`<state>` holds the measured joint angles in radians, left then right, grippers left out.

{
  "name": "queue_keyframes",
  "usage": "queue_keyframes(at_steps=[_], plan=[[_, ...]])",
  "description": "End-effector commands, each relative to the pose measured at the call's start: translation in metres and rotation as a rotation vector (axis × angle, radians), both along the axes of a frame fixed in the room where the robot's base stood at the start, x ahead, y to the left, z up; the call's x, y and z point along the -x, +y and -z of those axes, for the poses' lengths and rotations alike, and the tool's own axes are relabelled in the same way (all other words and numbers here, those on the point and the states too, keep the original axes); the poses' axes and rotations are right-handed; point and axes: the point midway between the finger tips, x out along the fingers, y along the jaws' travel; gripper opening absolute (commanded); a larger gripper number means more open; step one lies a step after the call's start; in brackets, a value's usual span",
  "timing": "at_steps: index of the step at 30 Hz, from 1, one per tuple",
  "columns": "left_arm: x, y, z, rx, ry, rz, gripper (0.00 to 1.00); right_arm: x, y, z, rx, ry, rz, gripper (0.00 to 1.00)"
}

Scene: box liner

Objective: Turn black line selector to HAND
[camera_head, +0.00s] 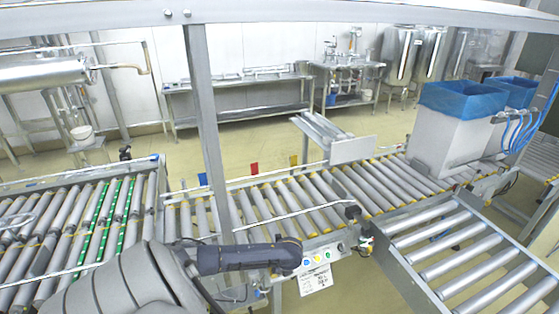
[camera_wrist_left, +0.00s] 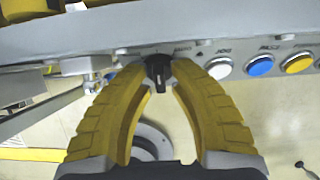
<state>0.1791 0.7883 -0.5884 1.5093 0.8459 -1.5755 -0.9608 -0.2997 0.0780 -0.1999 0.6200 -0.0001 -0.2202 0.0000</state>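The black line selector (camera_wrist_left: 157,72) is a small black knob on the grey control panel, in the left wrist view. Its grip bar points roughly straight up and down in the picture. My left gripper (camera_wrist_left: 158,74) has its yellow fingertips close in on either side of the knob; whether both touch it is unclear. Lettering beside the knob is partly readable, too blurred to be sure of. In the head view my left arm reaches the panel (camera_head: 317,258) at the conveyor's front, and its dark wrist hides the selector. My right gripper is in neither view.
Right of the selector sit a white button (camera_wrist_left: 219,68), a blue button (camera_wrist_left: 260,65) and a yellow button (camera_wrist_left: 298,62). A paper sheet (camera_head: 315,280) hangs below the panel. A grey post (camera_head: 207,120) rises behind my arm. A blue-lined box (camera_head: 450,137) stands on the conveyor.

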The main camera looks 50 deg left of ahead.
Motion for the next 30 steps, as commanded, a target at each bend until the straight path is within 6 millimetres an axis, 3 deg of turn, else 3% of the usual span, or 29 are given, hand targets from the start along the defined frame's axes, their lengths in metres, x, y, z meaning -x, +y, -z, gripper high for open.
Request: queue_keyframes(at_steps=[3,20,30], plan=[[0.0002,-0.0003,0.0002,0.001,0.000,0.000,0.00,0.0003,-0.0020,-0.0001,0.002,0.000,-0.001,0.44],[0.0021,-0.0024,0.0025,0.009,-0.007,-0.013,0.00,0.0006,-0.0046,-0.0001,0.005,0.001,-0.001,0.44],[0.0030,-0.0042,0.0037,0.056,-0.130,-0.162,0.00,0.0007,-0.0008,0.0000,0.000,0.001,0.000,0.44]])
